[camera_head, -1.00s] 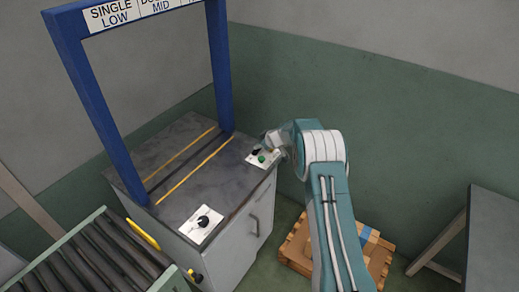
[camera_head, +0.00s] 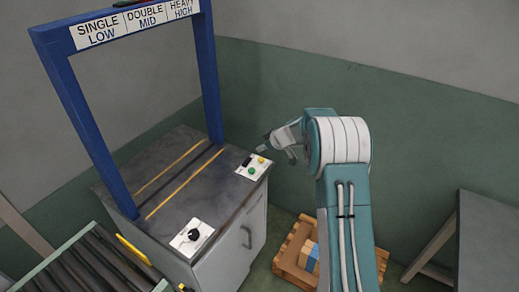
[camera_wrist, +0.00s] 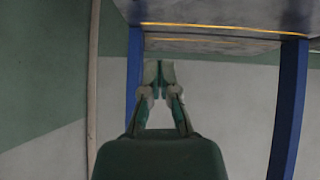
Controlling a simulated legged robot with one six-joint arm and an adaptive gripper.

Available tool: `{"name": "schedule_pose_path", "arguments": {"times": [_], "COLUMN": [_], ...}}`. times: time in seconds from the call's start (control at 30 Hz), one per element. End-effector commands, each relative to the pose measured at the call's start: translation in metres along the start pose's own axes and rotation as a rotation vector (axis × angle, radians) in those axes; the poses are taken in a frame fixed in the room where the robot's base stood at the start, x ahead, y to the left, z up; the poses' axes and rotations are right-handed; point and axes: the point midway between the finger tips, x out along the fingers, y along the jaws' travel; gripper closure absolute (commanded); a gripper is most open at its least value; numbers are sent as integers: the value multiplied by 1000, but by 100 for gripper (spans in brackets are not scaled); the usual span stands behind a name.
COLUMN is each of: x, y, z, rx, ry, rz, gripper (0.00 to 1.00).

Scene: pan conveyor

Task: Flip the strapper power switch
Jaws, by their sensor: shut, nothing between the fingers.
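The strapper is a grey cabinet (camera_head: 228,250) with a dark top and a blue arch (camera_head: 88,130) over it. A white control plate (camera_head: 240,172) lies at the top's right corner. It carries a black switch (camera_head: 247,161), a yellow button (camera_head: 261,160) and a green button (camera_head: 252,171). Whether the switch is on or off is too small to tell. My gripper (camera_head: 261,150) is beside the plate at its far side, seemingly above it, tips toward the strapper. In the wrist view my gripper (camera_wrist: 158,72) is shut and empty; the plate does not show there.
A second white plate with a black knob (camera_head: 194,235) is at the top's near edge. A roller conveyor (camera_head: 75,275) stands front left. A wooden pallet with boxes (camera_head: 300,258) is on the floor right of the cabinet. A dark table (camera_head: 485,240) stands far right.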

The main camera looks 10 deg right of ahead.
Motion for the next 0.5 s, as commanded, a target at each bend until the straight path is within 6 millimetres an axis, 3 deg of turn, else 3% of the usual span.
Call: {"name": "schedule_pose_path", "arguments": {"times": [0.5], "x": [-3], "y": [13], "z": [-1], "rx": [-85], "ry": [3], "rz": [87], "gripper": [100]}}
